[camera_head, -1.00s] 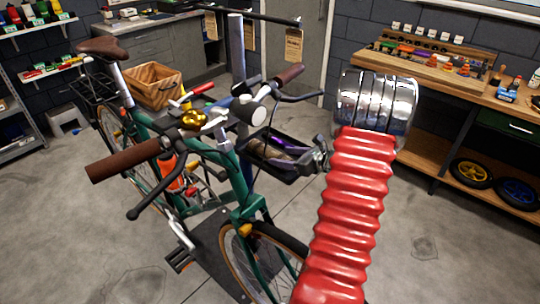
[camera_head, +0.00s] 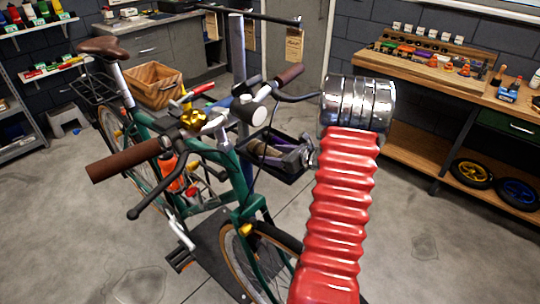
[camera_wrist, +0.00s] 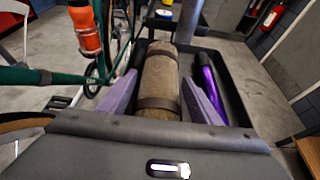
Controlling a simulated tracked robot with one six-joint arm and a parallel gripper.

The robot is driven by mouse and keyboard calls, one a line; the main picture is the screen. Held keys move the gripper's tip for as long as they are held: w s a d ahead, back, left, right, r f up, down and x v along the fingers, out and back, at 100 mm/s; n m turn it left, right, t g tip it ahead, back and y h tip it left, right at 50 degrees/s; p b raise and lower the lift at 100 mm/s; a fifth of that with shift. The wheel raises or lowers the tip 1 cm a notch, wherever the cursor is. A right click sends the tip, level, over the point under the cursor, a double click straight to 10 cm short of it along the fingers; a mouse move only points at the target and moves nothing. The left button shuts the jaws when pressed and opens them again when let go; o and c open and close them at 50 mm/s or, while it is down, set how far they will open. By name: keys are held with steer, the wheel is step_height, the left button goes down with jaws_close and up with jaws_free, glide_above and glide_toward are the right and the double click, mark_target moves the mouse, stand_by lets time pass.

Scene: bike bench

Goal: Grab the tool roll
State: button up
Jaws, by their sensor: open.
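The tool roll (camera_wrist: 158,82) is a grey-brown rolled bundle with darker straps. In the wrist view it lies lengthwise in a dark tray (camera_wrist: 229,75). My gripper (camera_wrist: 162,88) is open, with one purple finger on each side of the roll's near part. I cannot tell whether the fingers touch it. In the head view my gripper (camera_head: 294,155) is at the tray (camera_head: 285,179) beside the bike, and it partly hides the roll (camera_head: 262,150).
A shiny purple tube (camera_wrist: 207,92) lies in the tray just right of the roll. The green bike (camera_head: 240,185) stands close on the left, its brown handlebar grip (camera_head: 125,160) reaching forward. A wooden workbench (camera_head: 440,78) is at the right. Floor between is clear.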

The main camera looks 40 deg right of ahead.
mark_target(274, 151)
steer(key=shift+c, duration=0.6)
steer(key=c, duration=1)
steer(key=shift+o, duration=0.2)
steer(key=shift+r, duration=0.15)
step_height(274, 151, up, 10)
steer(key=shift+f, duration=0.1)
